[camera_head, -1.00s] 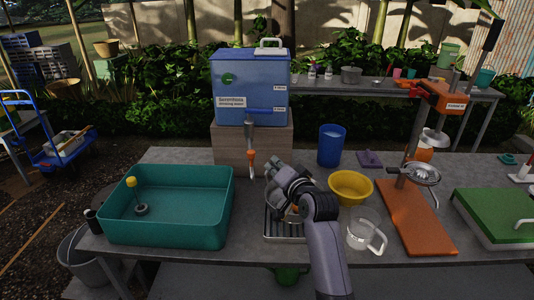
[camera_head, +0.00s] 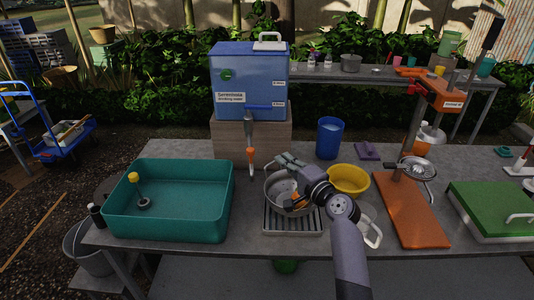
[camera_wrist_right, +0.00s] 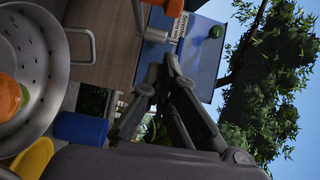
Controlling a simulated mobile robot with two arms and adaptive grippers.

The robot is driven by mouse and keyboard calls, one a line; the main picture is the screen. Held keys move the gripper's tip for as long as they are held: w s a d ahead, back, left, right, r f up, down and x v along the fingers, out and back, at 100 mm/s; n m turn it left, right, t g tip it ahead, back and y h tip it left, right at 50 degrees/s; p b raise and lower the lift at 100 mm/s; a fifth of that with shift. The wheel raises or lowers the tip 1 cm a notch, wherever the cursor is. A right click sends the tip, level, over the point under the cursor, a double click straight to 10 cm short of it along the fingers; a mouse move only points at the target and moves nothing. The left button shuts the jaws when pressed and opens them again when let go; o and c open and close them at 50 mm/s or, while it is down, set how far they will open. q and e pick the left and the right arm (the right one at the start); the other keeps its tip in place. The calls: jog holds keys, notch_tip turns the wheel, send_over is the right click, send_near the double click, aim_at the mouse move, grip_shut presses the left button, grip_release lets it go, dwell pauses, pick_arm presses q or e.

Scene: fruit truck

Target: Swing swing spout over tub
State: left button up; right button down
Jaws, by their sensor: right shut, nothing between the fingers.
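The swing spout (camera_head: 250,153) hangs below the front of the blue water tank (camera_head: 249,81). The tub is open and holds a yellow-topped plunger-like piece (camera_head: 138,190). My right gripper (camera_head: 285,159) is shut and empty, right of the spout and apart from it. In the right wrist view its dark fingers (camera_wrist_right: 152,88) point toward the tank, with a grey pipe just beyond. My left gripper is out of view.
A steel strainer pan (camera_head: 279,187) sits on a ridged drain tray (camera_head: 292,226) under my right arm. A yellow bowl (camera_head: 348,179), a blue cup (camera_head: 329,138) and an orange press (camera_head: 414,215) stand to the right. The table between tub and tray is clear.

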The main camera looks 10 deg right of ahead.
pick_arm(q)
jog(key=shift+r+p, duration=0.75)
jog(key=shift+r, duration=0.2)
pick_arm(e)
jog(key=w+a, duration=0.4)
jog(key=shift+a, duration=0.25)
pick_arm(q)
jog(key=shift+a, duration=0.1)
pick_arm(e)
jog(key=shift+f, duration=0.1)
